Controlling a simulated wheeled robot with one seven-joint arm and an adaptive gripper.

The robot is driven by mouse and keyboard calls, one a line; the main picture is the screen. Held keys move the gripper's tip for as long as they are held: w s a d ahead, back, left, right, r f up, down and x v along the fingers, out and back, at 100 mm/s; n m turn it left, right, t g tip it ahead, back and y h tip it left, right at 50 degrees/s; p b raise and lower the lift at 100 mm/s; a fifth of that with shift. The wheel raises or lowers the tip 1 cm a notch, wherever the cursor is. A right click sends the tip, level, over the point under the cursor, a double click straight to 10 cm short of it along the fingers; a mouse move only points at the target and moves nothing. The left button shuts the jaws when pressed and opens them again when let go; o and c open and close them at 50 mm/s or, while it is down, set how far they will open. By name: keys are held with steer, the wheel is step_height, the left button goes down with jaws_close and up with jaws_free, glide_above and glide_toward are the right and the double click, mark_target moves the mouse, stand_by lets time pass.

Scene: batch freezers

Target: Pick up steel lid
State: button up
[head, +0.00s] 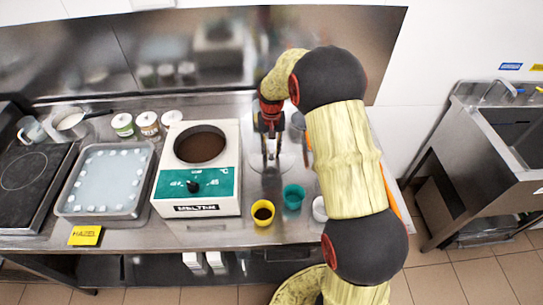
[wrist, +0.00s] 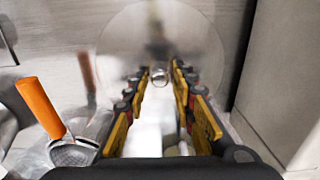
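The steel lid (wrist: 125,45) is a shiny round disc with a small round knob (wrist: 158,77) at its middle. In the head view the lid (head: 258,164) lies on the steel counter, right of the white machine, partly covered by my gripper. My gripper (head: 271,158) points down over it. In the wrist view my gripper (wrist: 159,75) is open, one yellow and black finger on each side of the knob. The fingertips look close to the knob; I cannot tell whether they touch it.
The white machine (head: 228,200) with a round opening stands left of the lid. A yellow cup (head: 262,213) and a teal cup (head: 293,196) stand in front. An orange-handled tool (wrist: 40,106) lies beside my gripper. A tray (head: 75,208) is further left.

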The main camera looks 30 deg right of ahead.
jaws_close()
steer(key=shift+r, duration=0.15)
stand_by(0.4)
